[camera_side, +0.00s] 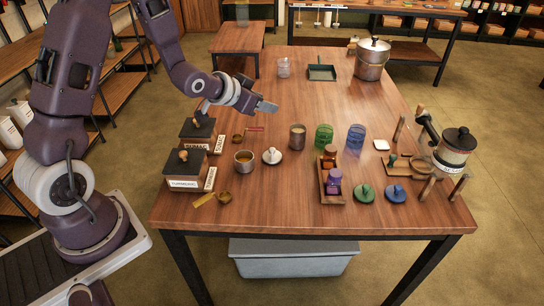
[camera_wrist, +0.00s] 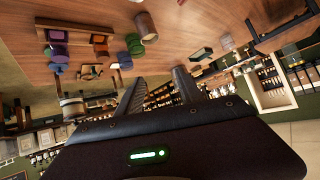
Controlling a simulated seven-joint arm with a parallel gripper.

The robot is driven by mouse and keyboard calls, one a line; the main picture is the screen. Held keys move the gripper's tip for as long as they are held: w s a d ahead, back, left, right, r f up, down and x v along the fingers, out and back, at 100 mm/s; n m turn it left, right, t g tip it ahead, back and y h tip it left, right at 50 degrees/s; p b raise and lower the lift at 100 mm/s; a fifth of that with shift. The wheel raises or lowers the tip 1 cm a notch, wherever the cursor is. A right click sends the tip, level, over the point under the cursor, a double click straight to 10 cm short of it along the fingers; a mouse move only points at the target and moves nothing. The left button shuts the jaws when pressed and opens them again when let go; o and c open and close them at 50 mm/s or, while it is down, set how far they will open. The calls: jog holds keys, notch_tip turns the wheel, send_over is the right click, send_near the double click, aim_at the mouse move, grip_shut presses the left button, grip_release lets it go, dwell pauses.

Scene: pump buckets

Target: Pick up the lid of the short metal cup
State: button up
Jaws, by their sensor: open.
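The short metal cup (camera_side: 244,163) stands upright and open on the near left part of the wooden table in the side view. A pale round lid with a knob (camera_side: 272,156) lies flat on the table just right of it, apart from the cup. My gripper (camera_side: 268,106) is above the table, behind and above the lid, well apart from both. In the wrist view my gripper (camera_wrist: 156,78) shows two spread fingers with nothing between them. I cannot make out the short cup or its lid in the wrist view.
A taller cup (camera_side: 297,140), a green glass (camera_side: 323,138) and a blue glass (camera_side: 356,138) stand right of the lid. Dark-lidded boxes (camera_side: 185,170) stand left of the short cup. A wooden tray (camera_side: 332,198) holds small jars.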

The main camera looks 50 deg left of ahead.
jog(key=t+h, duration=0.1)
jog(key=t, duration=0.1)
send_over(271, 149)
jog(key=s, duration=0.4)
notch_tip(271, 149, down, 10)
jog(key=shift+n+t, duration=0.3)
jog(key=f, duration=0.7)
jog(key=shift+s+d+f, duration=0.1)
jog(key=shift+s+f, duration=0.05)
jog(key=shift+s, duration=0.05)
jog(key=shift+w+f, duration=0.1)
jog(key=shift+f, duration=0.25)
jog(key=x, duration=0.5)
grip_shut()
